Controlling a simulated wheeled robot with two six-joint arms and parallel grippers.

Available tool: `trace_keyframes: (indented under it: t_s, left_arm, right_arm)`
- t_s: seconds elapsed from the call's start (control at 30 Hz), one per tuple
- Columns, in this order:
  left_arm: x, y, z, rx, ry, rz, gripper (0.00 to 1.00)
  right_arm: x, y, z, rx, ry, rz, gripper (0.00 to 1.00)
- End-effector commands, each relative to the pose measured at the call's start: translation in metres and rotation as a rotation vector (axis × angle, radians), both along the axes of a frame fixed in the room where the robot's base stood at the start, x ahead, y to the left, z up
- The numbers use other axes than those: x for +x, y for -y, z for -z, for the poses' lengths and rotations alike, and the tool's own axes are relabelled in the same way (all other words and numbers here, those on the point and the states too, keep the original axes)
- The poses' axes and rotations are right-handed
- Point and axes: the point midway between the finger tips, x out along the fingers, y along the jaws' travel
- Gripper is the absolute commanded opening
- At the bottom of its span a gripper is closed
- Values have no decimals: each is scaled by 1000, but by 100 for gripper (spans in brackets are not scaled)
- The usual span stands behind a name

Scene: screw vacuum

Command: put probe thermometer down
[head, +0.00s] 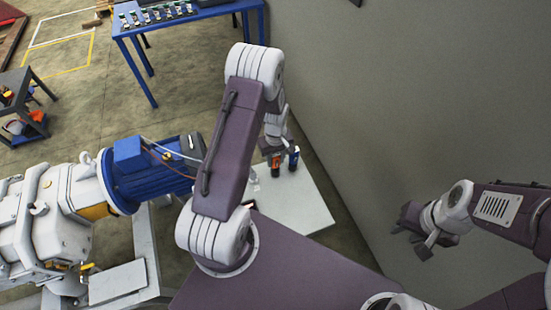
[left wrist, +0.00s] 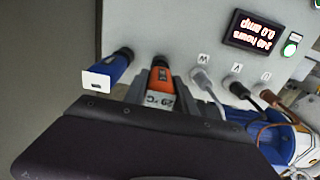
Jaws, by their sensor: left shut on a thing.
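The probe thermometer (left wrist: 160,88) is orange and dark, with a white display reading 29 °C upside down. In the left wrist view it sits at the edge of my left gripper (left wrist: 150,95), which is shut on it. In the head view the orange thermometer (head: 275,161) is just below my left gripper (head: 274,147), over the far end of a white surface (head: 305,210). I cannot tell whether it touches that surface. My right gripper (head: 424,236) hangs at the right, away from the thermometer; its fingers are unclear.
A blue tool (head: 294,158) stands close beside the thermometer and also shows in the left wrist view (left wrist: 108,72). The wrist view has a panel with a lit display (left wrist: 256,31) and cables. A blue motor (head: 150,170) is left; a wall (head: 400,100) is right.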

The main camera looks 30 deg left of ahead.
Motion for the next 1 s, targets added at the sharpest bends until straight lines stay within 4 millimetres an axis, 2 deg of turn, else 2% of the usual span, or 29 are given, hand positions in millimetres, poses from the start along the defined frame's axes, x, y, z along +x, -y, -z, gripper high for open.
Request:
trace_keyframes:
  t_s: [0.07, 0.47, 0.5, 0.57, 0.83, 0.93, 1.0]
  left_arm:
    - [-1, 0, 7, -1, -2, 0, 0]
    - [0, 0, 16, 1, 1, 0, 0]
    - [0, 0, 14, 0, 0, 0, 41]
    - [0, 0, 14, 0, 0, 0, 54]
    - [0, 0, 14, 0, 0, 0, 54]
    - [0, 0, 6, 0, 1, 0, 54]
    - [1, 0, 1, 1, 3, 0, 54]
  right_arm:
    - [0, 0, -6, 0, 0, 0, 36]
    - [0, 0, 0, 0, 0, 0, 36]
    - [0, 0, -1, 0, 0, 0, 36]
    - [0, 0, -1, 0, 0, 0, 36]
    - [0, 0, -1, 0, 0, 0, 36]
    - [0, 0, -7, 0, 0, 0, 36]
    - [0, 0, 1, 0, 0, 0, 36]
